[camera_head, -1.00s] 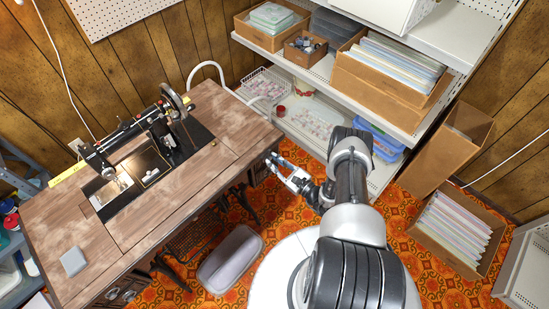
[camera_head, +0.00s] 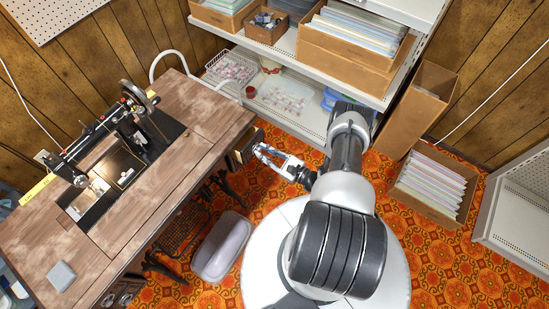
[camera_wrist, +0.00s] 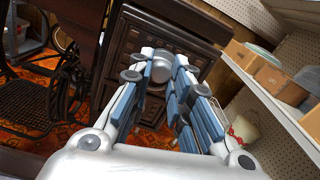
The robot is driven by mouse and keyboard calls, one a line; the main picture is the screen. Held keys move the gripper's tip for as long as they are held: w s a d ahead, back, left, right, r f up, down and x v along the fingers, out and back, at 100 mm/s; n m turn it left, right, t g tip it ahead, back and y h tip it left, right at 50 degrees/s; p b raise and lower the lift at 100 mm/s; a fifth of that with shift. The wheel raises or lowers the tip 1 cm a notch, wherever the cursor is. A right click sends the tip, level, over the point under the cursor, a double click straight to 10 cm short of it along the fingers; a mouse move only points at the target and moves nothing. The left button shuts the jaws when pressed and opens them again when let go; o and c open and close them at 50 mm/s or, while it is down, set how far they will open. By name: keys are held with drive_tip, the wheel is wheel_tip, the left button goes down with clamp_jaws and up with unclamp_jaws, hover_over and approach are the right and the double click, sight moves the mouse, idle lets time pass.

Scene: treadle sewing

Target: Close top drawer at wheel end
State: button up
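The treadle sewing table (camera_head: 170,200) stands at the left, with its wheel end toward the back. Beneath that end is a dark wooden drawer unit (camera_head: 240,158), partly hidden by the tabletop. In the wrist view, its carved dark fronts (camera_wrist: 140,40) fill the upper middle, beyond my fingers. A dark drawer (camera_head: 255,137) juts out past the table edge. My gripper (camera_head: 258,152) is just right of the drawer unit. Whether a fingertip touches the drawer cannot be told.
A shelf unit (camera_head: 300,110) with boxes is behind my arm. Cardboard boxes (camera_head: 435,185) stand at the right. The treadle ironwork (camera_wrist: 70,95) shows left of my fingers in the wrist view.

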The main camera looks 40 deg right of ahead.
drive_tip(key=shift+v, duration=2.65)
drive_tip(key=shift+f, duration=0.15)
